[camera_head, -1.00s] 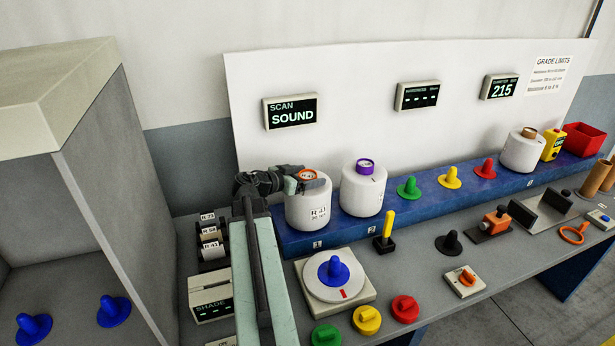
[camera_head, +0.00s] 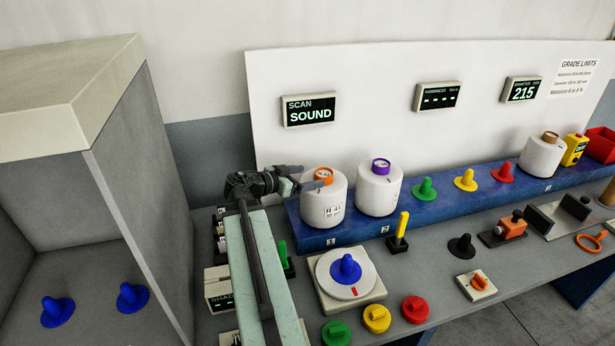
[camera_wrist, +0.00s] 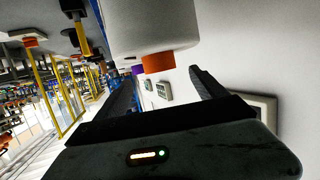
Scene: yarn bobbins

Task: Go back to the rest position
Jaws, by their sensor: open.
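My gripper (camera_head: 305,184) is open at the left end of the blue shelf, just left of the top of a white bobbin (camera_head: 323,207) with an orange core and a printed label. In the wrist view the same bobbin (camera_wrist: 153,25) hangs at the top of the picture, with its orange core (camera_wrist: 158,62) between and beyond the two dark fingers (camera_wrist: 165,90). The fingers do not grip it. My arm reaches up from the bottom of the head view. A second white bobbin (camera_head: 379,191) with a purple core stands to the right.
The blue shelf (camera_head: 425,210) carries green, yellow and red pegs and another bobbin (camera_head: 541,156). A turntable (camera_head: 345,291) with a blue peg, coloured knobs and a yellow-handled tool (camera_head: 400,230) stand in front. A grey cabinet (camera_head: 130,220) with blue pegs stands at left.

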